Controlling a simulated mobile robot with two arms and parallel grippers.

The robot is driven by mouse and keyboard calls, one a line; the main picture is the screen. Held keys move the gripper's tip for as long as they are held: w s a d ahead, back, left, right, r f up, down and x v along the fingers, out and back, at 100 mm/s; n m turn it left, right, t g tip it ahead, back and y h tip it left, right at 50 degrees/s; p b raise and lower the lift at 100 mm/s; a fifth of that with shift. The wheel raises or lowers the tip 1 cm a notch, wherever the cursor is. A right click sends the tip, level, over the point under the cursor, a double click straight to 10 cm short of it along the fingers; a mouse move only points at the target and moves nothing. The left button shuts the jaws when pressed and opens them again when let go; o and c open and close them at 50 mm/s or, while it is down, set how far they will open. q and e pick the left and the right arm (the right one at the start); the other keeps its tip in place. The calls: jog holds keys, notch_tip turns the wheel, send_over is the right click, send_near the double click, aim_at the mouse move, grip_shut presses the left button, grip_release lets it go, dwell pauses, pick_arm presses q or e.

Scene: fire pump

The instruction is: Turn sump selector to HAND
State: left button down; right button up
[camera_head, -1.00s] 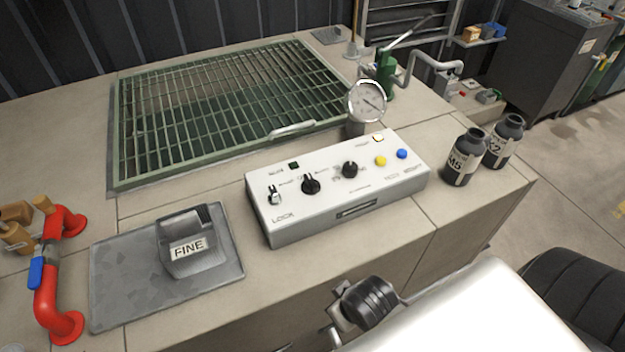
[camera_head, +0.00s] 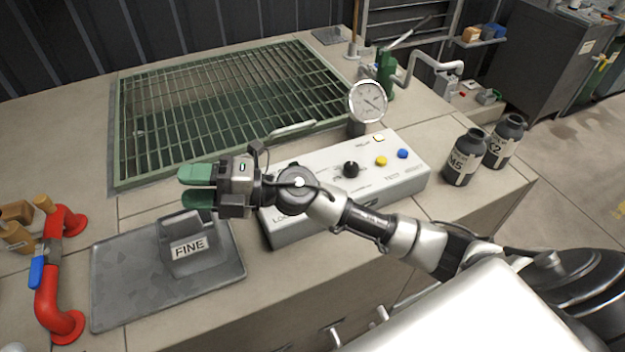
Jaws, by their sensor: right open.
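A white control box (camera_head: 400,184) sits on the tan counter in the head view. One black rotary knob (camera_head: 351,169) shows on its top, with a yellow button (camera_head: 381,161) and a blue button (camera_head: 402,154) to its right. My right gripper (camera_head: 195,187), with green fingertips, is open and empty. It points left, above the counter and past the box's left end. My right wrist and forearm cross over the left part of the box and hide the other knob and the key switch there. I cannot read which knob is the sump selector. My left gripper is not in view.
A grey scoop marked FINE (camera_head: 188,247) stands on a grey tray (camera_head: 125,285) below my right gripper. Red pipework (camera_head: 50,290) with a blue handle is at left. A pressure gauge (camera_head: 368,102) rises behind the box. Dark bottles (camera_head: 463,158) stand at right. A green grating (camera_head: 220,105) lies behind.

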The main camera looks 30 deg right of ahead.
jog(key=w+d+f+n+g+h, duration=0.4)
jog(key=d+f+n+g+h, duration=0.3)
jog(key=d+f+h, duration=0.25)
jog(key=w+d+r+m+h, duration=0.1)
jog(key=w+d+m+h, duration=0.15)
jog(key=d+h, duration=1)
jog(key=d+f+y, duration=0.1)
jog(key=f, duration=0.2)
jog(key=d+f+y+p, duration=0.1)
jog(key=f, duration=0.2)
jog(key=d+f+y+p, duration=0.1)
jog(key=f, duration=0.3)
jog(key=shift+w+g+y, duration=0.2)
jog(key=shift+g+y, duration=0.1)
jog(key=shift+g, duration=0.1)
jog(key=shift+c, duration=0.2)
grip_shut()
